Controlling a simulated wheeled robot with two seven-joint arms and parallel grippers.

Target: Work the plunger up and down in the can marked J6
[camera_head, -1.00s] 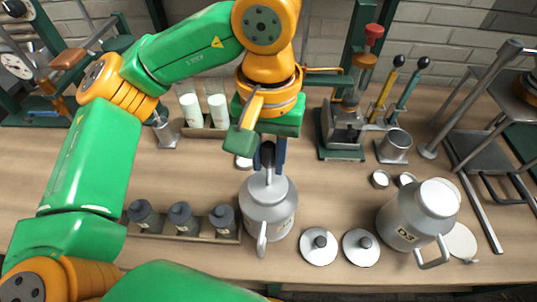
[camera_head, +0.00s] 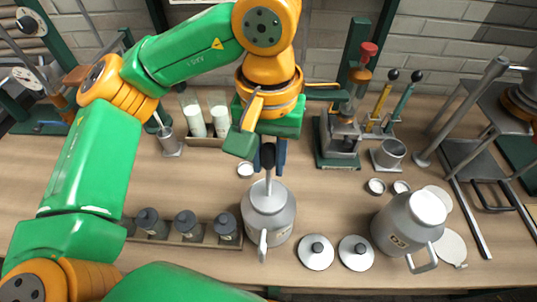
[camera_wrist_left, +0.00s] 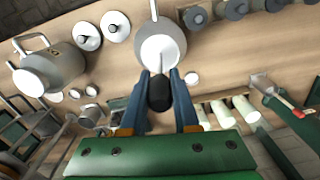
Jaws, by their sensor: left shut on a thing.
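A grey metal can (camera_head: 276,224) with a side handle stands upright on the bench; its label is too small to read. A plunger rod (camera_head: 268,181) rises from its mouth to a black knob (camera_head: 268,156). My left gripper (camera_head: 269,160) is above the can, shut on the knob. In the left wrist view the black knob (camera_wrist_left: 160,93) sits between the two blue fingers, with the can (camera_wrist_left: 163,22) beyond it. The plunger's lower end is hidden inside the can. My right gripper is not in view.
A second, tilted-looking can (camera_head: 396,232), marking hard to read, stands at right. Two knobbed lids (camera_head: 316,252) lie between the cans. A rack of dark bottles (camera_head: 187,226) stands close left. Bottles (camera_head: 219,115), a green-based stand (camera_head: 338,145) and a metal cup (camera_head: 390,153) are behind.

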